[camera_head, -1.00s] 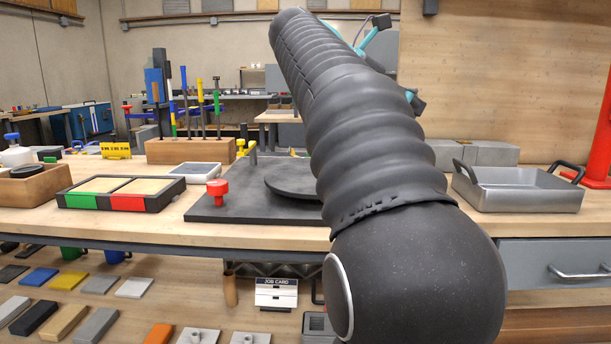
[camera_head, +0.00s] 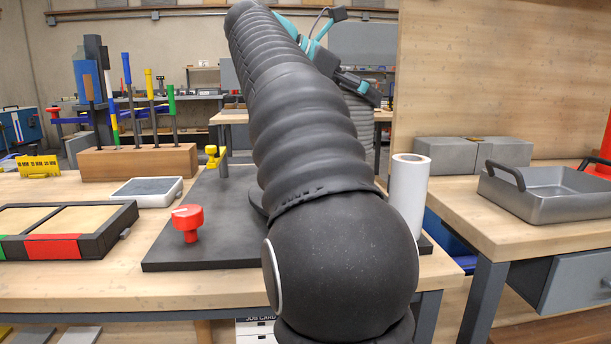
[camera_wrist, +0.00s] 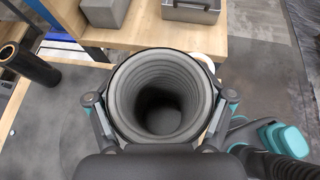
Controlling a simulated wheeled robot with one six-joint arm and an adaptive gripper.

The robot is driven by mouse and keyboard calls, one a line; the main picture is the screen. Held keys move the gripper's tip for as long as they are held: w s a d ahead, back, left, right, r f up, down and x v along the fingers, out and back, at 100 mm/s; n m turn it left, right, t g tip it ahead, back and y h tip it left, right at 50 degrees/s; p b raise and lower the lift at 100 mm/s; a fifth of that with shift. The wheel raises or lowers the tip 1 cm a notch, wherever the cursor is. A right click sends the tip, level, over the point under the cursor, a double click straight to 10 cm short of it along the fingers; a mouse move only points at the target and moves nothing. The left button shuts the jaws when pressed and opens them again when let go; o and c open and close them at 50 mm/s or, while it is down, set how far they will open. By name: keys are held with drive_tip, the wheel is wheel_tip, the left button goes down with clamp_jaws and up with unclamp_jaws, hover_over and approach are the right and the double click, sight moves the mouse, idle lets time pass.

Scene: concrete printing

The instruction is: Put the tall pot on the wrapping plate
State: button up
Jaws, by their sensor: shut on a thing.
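The tall pot is grey, ribbed and open at the top. In the wrist view the tall pot (camera_wrist: 122,85) is upright between my fingers, and I look down into its empty inside. My gripper (camera_wrist: 160,103) is shut on it from both sides. In the head view part of the pot's ribbed side (camera_head: 357,125) shows behind my arm, beyond the near bench. The wrapping plate, a dark flat board (camera_head: 165,252), lies on the near bench. A dark round disc (camera_head: 257,205) on it is mostly hidden by my arm. The pot is apart from the plate.
A red knob (camera_head: 187,222) and a white roll (camera_head: 407,195) stand at the plate. A tool block (camera_head: 140,162) and a framed tray (camera_head: 70,230) are on the left. A metal pan (camera_head: 545,195) and grey blocks (camera_head: 450,153) occupy the right bench, across a gap.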

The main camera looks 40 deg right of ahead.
drive_tip(key=w+d+f, duration=0.1)
drive_tip(key=w+f, duration=0.9)
drive_tip(key=w, duration=0.1)
drive_tip(key=shift+w+d+f, duration=0.15)
drive_tip(key=shift+w+f, duration=0.05)
drive_tip(key=shift+f, duration=0.1)
drive_tip(key=shift+f, duration=0.2)
drive_tip(key=o, duration=1.8)
drive_tip(key=shift+c, duration=0.2)
drive_tip(key=p+v, duration=0.1)
drive_tip(key=v, duration=1.1)
drive_tip(key=shift+p, duration=0.4)
